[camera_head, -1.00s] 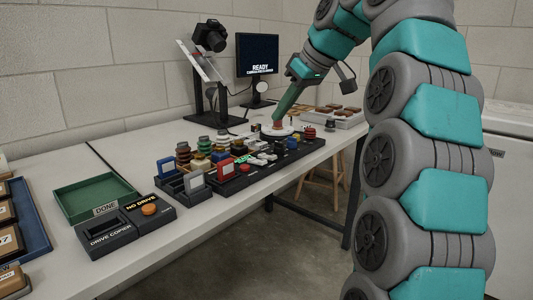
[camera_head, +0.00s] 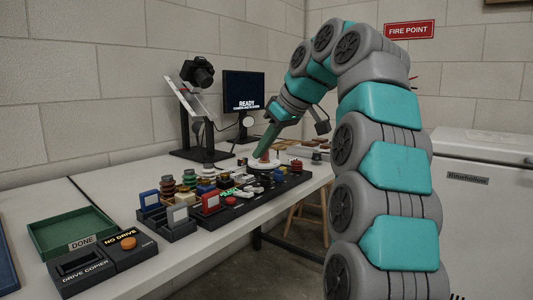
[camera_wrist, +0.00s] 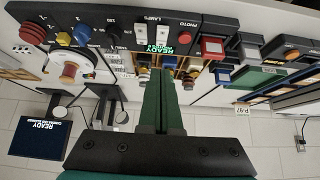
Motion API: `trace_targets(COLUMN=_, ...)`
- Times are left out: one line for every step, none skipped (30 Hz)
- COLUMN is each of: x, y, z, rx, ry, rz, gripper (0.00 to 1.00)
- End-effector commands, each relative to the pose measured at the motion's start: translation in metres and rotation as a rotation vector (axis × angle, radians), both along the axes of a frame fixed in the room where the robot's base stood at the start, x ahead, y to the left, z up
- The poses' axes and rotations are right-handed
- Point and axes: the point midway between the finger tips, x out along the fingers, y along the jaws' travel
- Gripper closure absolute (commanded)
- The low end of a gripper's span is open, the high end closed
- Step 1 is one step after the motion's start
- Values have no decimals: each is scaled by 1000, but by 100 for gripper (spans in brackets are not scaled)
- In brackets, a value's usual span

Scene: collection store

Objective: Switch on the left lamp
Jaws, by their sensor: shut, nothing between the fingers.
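My gripper (camera_head: 264,153) is shut and empty. In the head view its green fingers point down near the white round turntable at the far part of the black control panel (camera_head: 212,218). In the wrist view the shut fingers (camera_wrist: 163,75) reach toward the green-lit READY display at the panel's edge. Beyond them on the panel are white switches (camera_wrist: 148,43) by the LAMPS label and a red PHOTO button (camera_wrist: 184,38). The fingers look apart from the switches. I cannot tell from these views which switch works the left lamp, or whether it is lit.
A camera on a stand (camera_head: 198,72) and a monitor (camera_head: 243,92) reading READY stand behind the panel. A green DONE tray (camera_head: 72,214) and a drive copier (camera_head: 128,242) lie at the left. A white chest (camera_head: 482,190) stands at the right.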

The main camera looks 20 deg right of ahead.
Motion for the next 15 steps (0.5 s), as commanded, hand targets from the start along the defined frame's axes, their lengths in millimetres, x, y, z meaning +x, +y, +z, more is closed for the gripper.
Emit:
trace_targets(x=4, y=3, z=-11, rx=0, ry=1, rz=1, gripper=100)
trace_targets(x=6, y=5, z=-14, rx=-1, ry=1, rz=2, gripper=100)
trace_targets(x=7, y=6, z=-17, rx=0, ry=1, rz=1, gripper=100)
trace_targets(x=9, y=8, z=-19, rx=0, ry=1, rz=2, gripper=100)
trace_targets(x=11, y=9, z=-22, rx=0, ry=2, rz=2, gripper=100)
trace_targets(x=13, y=11, z=-27, rx=-1, ry=3, rz=2, gripper=100)
trace_targets(x=15, y=13, z=-30, rx=0, ry=3, rz=3, gripper=100)
trace_targets(x=18, y=14, z=-34, rx=0, ry=3, rz=1, gripper=100)
trace_targets(x=20, y=16, z=-36, rx=1, ry=3, rz=1, gripper=100)
trace_targets(x=22, y=17, z=-39, rx=1, ry=3, rz=1, gripper=100)
trace_targets(x=24, y=18, z=-41, rx=1, ry=3, rz=1, gripper=100)
trace_targets(x=26, y=20, z=-46, rx=1, ry=3, rz=2, gripper=100)
trace_targets(x=28, y=21, z=-49, rx=0, ry=3, rz=1, gripper=100)
trace_targets(x=30, y=22, z=-52, rx=0, ry=3, rz=1, gripper=100)
trace_targets(x=28, y=21, z=-55, rx=2, ry=1, rz=0, gripper=100)
